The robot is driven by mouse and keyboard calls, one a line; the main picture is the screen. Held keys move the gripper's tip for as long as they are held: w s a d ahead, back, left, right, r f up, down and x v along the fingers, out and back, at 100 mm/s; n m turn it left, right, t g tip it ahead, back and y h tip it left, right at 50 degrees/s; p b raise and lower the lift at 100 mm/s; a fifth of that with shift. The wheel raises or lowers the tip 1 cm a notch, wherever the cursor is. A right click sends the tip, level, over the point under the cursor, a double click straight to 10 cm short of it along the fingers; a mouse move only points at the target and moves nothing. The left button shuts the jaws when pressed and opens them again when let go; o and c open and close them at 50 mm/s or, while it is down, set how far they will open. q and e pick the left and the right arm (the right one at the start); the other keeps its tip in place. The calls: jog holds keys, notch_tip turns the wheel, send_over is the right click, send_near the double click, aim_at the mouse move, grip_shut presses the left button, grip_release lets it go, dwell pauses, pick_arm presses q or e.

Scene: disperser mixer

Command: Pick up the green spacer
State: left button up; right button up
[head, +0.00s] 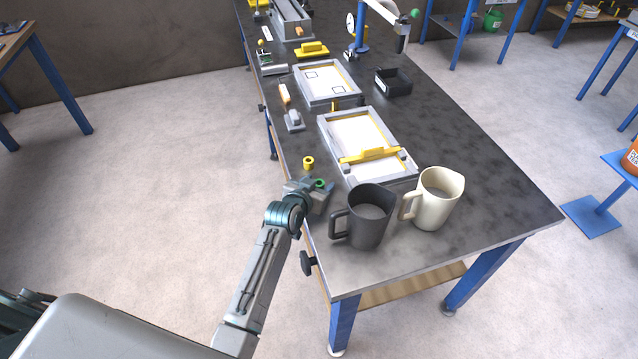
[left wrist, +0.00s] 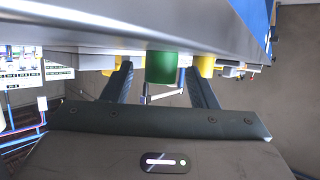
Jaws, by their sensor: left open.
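The green spacer (head: 319,183) is a small ring near the left edge of the dark table. My left gripper (head: 317,187) is at the table edge with its fingers around the spacer's place. In the left wrist view the green spacer (left wrist: 161,66) shows between the two open fingers of my left gripper (left wrist: 161,80), with a gap on each side. The picture there is upside down, with the table surface at the top. The spacer looks upright on the table. My right gripper is not in view.
A yellow spacer (head: 308,162) stands just behind the green one. A dark mug (head: 369,222) and a cream mug (head: 433,197) stand close to the right of the gripper. A framed tray (head: 333,130) with a yellow bar lies beyond. The front right of the table is clear.

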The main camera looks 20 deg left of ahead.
pick_arm(q)
jog(key=shift+w+f, duration=0.2)
jog(key=shift+w, duration=0.3)
jog(key=c, duration=1)
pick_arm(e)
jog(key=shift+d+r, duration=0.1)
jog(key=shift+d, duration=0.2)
